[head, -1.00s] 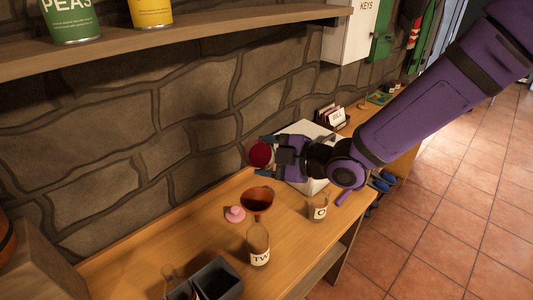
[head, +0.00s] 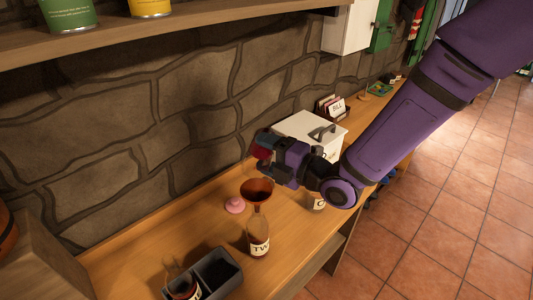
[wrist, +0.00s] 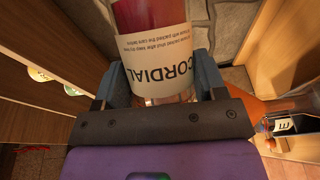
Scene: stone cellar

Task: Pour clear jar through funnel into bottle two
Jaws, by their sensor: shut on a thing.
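My gripper (head: 268,148) is shut on a clear jar with dark red contents. In the wrist view the jar (wrist: 165,60) shows a cream label reading CORDIAL, upside down, between the two fingers. In the head view the jar (head: 261,153) is mostly hidden by my gripper; I cannot tell its tilt. It is above and behind the funnel, apart from it. The brown funnel (head: 257,189) sits in the mouth of bottle two (head: 258,231), which stands upright on the counter with a label starting TW. No stream of liquid shows.
A pink round object (head: 235,205) lies left of the funnel. A grey divided crate (head: 231,290) with a bottle stands in front. A white box (head: 305,130) stands behind. The counter (head: 150,258) is clear at left.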

